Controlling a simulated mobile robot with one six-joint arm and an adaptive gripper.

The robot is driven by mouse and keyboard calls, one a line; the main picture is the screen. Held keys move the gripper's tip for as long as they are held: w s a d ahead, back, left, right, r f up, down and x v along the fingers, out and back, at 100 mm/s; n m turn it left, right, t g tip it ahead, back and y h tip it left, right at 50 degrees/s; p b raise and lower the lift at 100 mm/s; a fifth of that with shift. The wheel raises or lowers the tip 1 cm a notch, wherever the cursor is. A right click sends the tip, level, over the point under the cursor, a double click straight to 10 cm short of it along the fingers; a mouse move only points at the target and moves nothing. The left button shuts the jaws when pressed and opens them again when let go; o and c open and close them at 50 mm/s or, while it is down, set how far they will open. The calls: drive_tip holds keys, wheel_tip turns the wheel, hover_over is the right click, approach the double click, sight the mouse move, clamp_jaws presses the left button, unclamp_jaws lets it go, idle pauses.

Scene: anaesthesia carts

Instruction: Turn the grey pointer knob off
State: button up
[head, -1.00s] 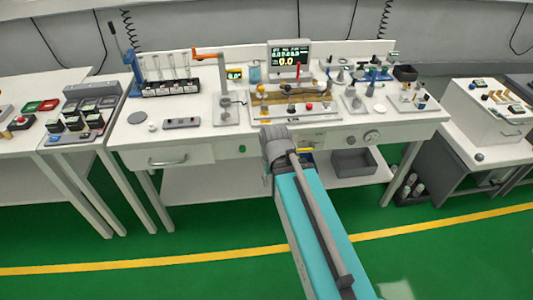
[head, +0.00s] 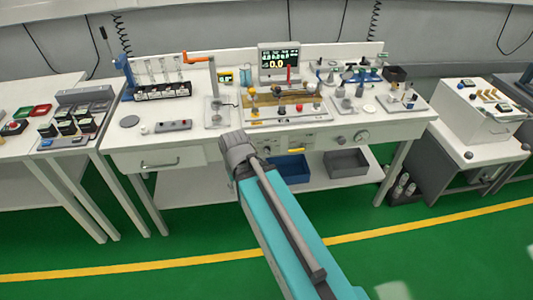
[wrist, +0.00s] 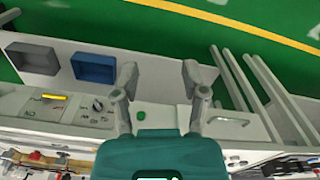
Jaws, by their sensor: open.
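A small grey pointer knob (wrist: 97,106) sits on the bench's pale front panel, left of my gripper in the wrist view. It also appears in the head view (head: 267,149), just right of my arm's end. Its exact pointing direction is too small to read. My gripper (wrist: 161,76) is open and empty, its two fingers apart, in front of the panel. The knob lies outside the fingers, to the left of the left finger. In the head view my arm hides the gripper's fingers.
A yellow-handled switch (wrist: 53,96) is beside the knob. A green button (wrist: 140,114) shows between my fingers. A drawer handle (wrist: 230,121) is to the right. Blue (head: 288,168) and grey (head: 346,162) bins stand on the lower shelf. Round knobs (head: 361,136) are farther right.

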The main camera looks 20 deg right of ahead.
drive_tip(key=t+h+b, duration=1)
drive_tip(key=b, duration=1.6)
approach(267, 150)
drive_tip(key=shift+m, duration=0.4)
drive_tip(key=s+a, duration=0.3)
drive_tip(key=shift+s+a, duration=0.25)
drive_tip(key=shift+a, duration=0.1)
drive_tip(key=shift+r, duration=0.1)
drive_tip(key=b+x, duration=0.4)
drive_tip(key=x, duration=0.9)
drive_tip(key=shift+w+d, duration=0.3)
drive_tip(key=shift+w, duration=0.05)
drive_tip(key=shift+r, duration=0.1)
